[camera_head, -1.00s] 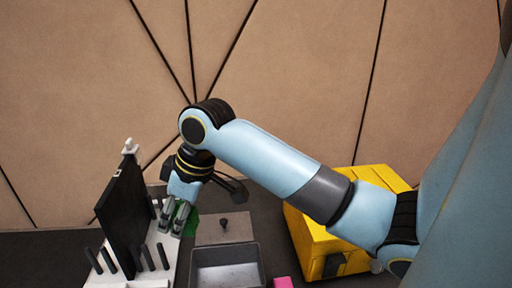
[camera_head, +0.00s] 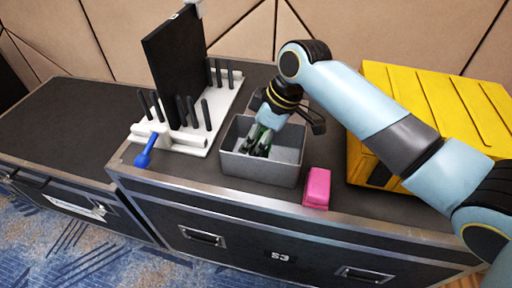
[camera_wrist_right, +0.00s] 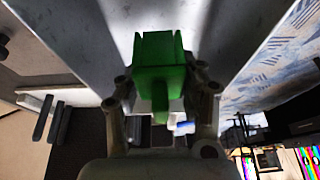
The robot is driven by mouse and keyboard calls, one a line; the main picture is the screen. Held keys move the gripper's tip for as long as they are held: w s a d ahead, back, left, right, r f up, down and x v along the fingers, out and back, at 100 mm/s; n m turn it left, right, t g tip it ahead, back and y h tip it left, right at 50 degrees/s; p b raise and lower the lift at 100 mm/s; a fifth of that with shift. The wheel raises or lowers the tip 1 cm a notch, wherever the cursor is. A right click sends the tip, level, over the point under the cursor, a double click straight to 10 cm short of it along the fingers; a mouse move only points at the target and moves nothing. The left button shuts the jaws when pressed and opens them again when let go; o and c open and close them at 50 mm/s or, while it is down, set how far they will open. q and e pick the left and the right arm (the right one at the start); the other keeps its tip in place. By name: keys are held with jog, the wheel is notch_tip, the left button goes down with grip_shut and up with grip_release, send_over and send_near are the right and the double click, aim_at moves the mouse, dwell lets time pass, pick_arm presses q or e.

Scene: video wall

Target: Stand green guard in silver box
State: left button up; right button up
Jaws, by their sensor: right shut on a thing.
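The silver box (camera_head: 258,170) is an open grey tray on the black case top. My right gripper (camera_head: 259,143) reaches down into the box's opening, fingers pointing down. In the right wrist view it is shut on the green guard (camera_wrist_right: 160,68), a small green block with a notched end, held between the fingers. In the head view only a bit of green shows between the fingers. Whether the guard touches the box floor cannot be told. My left gripper is not in view.
A white rack (camera_head: 172,138) with black pegs and an upright black panel (camera_head: 176,68) stands left of the box. A blue tool (camera_head: 147,150) lies at its front. A pink block (camera_head: 317,187) sits right of the box, with a yellow case (camera_head: 437,105) behind.

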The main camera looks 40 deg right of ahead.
notch_tip(320, 180, down, 3)
jog(key=shift+r, duration=0.15)
jog(key=shift+f+b, duration=0.3)
jog(key=shift+f, duration=0.1)
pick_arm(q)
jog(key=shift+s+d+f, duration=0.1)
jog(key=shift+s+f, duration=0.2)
pick_arm(e)
jog(key=shift+f, duration=0.1)
jog(key=o, duration=1)
pick_arm(q)
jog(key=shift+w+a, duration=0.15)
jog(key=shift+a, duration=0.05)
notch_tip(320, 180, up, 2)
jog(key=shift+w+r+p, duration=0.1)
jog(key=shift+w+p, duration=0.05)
jog(key=shift+p, duration=0.9)
pick_arm(e)
jog(key=v, duration=1.2)
